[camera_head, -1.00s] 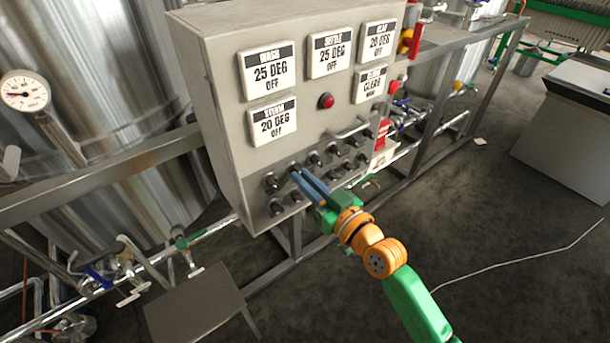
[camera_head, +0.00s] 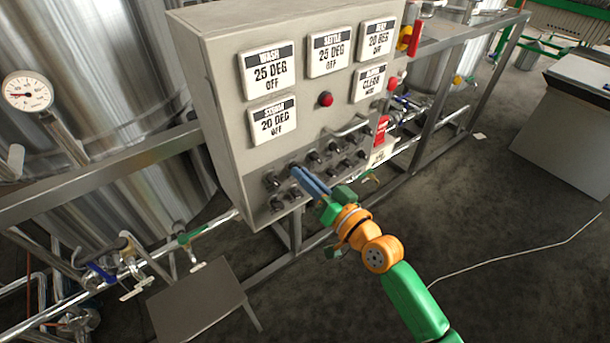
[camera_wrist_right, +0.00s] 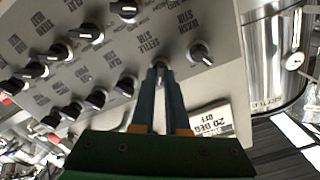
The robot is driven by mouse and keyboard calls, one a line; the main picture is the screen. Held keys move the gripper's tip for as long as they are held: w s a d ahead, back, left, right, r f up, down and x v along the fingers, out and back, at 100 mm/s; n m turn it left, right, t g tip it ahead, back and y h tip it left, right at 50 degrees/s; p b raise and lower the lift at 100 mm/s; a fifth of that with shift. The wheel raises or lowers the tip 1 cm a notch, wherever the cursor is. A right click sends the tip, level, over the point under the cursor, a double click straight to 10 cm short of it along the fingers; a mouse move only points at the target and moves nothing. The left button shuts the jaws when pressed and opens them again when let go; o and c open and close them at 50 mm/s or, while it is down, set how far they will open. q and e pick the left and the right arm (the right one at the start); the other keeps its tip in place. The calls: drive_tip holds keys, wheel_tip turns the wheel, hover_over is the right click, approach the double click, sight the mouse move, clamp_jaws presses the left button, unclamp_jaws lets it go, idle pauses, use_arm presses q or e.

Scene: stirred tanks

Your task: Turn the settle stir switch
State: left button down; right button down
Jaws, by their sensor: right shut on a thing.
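The grey control box (camera_head: 222,100) carries rows of black switches on its lower sloped panel. My right gripper (camera_head: 296,172) reaches this panel with its two blue fingers close together. In the right wrist view the gripper (camera_wrist_right: 160,72) is shut on the switch under the printed SETTLE STIR label (camera_wrist_right: 149,43). The fingers hide most of that switch, so I cannot tell which way it points. The SETTLE sign (camera_head: 329,52) reads 25 DEG, OFF. My left gripper is in neither view now.
The WASH STIR switch (camera_wrist_right: 201,53) sits close beside the fingers, and several other switches crowd the panel. A red lamp (camera_head: 326,99) and a metal handle (camera_head: 352,127) are above. Steel tanks (camera_head: 90,90) stand behind; a small grey platform (camera_head: 200,300) is low in front.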

drive_tip(key=shift+f, duration=0.2)
drive_tip(key=c, duration=0.9)
unclamp_jaws()
drive_tip(key=shift+r, duration=0.1)
drive_tip(key=v, duration=0.7)
drive_tip(key=shift+b, duration=0.3)
